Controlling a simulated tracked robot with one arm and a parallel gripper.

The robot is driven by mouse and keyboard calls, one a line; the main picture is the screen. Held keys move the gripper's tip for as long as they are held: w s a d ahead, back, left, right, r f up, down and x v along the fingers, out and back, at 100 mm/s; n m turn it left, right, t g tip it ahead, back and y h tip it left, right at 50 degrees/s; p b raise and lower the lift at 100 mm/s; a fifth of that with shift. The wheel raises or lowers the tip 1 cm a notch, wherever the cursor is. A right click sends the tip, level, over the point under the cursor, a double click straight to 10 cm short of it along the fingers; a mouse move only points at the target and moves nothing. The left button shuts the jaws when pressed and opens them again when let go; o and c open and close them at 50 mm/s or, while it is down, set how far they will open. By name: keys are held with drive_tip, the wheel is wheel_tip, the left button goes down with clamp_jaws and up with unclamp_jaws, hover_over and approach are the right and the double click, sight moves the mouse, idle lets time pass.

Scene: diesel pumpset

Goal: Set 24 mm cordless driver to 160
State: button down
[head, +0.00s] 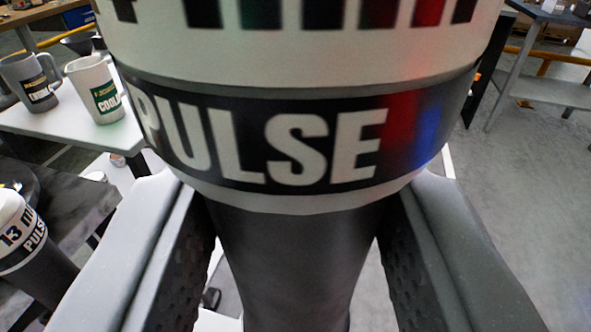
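A large driver (295,265) fills the middle of the head view, very close. It has a pale top, a dark band reading "PULSE" and a dark grey lower body. The size lettering above the band is cut off by the top edge. My gripper (297,215) has one finger on each side of the dark lower body, just below the band. The fingertips are partly hidden behind the band. Slivers of background show between body and fingers lower down; near the band I cannot tell whether the pads touch it. The driver's setting is not visible.
A similar driver marked "13" and "PULSE" (22,235) stands at the left. Two labelled jugs, a grey one (30,82) and a white one (95,88), stand on a white table (70,122) behind. Grey floor (490,185) is open at the right, before a grey bench (560,92).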

drive_tip(key=shift+a+f+b, duration=0.15)
drive_tip(key=shift+f+b, duration=1.25)
drive_tip(key=shift+f, duration=4.55)
drive_tip(key=shift+s+f, duration=0.1)
drive_tip(key=shift+f, duration=0.7)
drive_tip(key=c, duration=0.9)
unclamp_jaws()
drive_tip(key=shift+o, duration=0.2)
drive_tip(key=shift+f, duration=0.1)
drive_tip(key=shift+s, duration=0.55)
drive_tip(key=s+p, duration=0.1)
drive_tip(key=s, duration=1.1)
drive_tip(key=shift+s+a+r, duration=0.3)
drive_tip(key=shift+s+r, duration=0.05)
